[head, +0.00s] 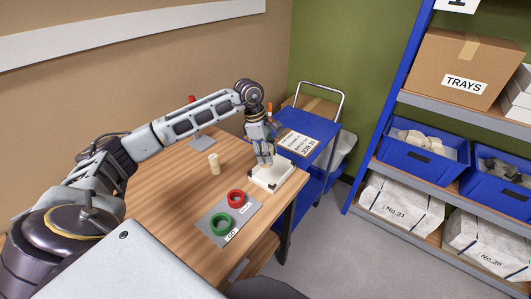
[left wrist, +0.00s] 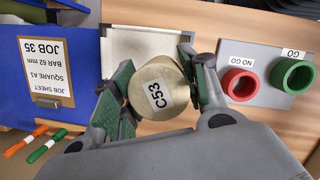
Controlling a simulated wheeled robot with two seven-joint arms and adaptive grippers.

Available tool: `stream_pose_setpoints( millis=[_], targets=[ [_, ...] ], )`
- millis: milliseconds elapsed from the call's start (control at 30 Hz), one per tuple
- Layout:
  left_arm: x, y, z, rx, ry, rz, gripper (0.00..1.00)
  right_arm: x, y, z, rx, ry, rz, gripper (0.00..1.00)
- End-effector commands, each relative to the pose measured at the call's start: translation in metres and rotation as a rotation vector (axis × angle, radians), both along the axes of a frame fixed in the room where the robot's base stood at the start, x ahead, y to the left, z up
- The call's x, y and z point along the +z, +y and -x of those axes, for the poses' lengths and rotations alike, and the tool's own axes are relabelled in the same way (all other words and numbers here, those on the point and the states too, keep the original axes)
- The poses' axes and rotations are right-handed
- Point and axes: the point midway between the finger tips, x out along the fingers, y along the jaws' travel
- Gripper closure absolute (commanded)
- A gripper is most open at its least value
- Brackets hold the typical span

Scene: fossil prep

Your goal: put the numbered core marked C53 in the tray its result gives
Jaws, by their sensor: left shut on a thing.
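The core marked C53 (left wrist: 158,92) is a pale tan cylinder with its labelled end facing the left wrist camera. My left gripper (left wrist: 158,98) is shut on it, a green-padded finger on either side. In the head view my left gripper (head: 264,160) is over a white square block (head: 271,174) at the bench's right end; the core is mostly hidden there. I cannot tell whether the core touches the block. A grey plate (head: 212,232) holds a green ring (head: 221,224) labelled GO and a red ring (head: 236,198) labelled NO GO. My right gripper is not in view.
A blue cart (head: 318,148) behind carries a job sheet (left wrist: 45,62) reading JOB 35, BAR 62 mm, SQUARE A1, and markers (left wrist: 38,148). Shelving at right holds blue bins (head: 425,150) and a TRAYS box (head: 465,65).

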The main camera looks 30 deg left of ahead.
Motion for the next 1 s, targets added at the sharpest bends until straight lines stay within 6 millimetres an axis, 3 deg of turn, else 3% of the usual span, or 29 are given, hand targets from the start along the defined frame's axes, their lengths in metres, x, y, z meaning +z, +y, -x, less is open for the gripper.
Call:
stream_pose_setpoints(
  millis=[767, 1000],
  targets=[
    [0.000, -0.001, -0.001, 0.022, -0.002, 0.001, 0.99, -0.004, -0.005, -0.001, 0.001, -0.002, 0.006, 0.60],
    [-0.014, -0.001, -0.001, 0.022, -0.001, 0.001, 0.99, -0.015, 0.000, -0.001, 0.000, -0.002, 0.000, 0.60]
  ],
)
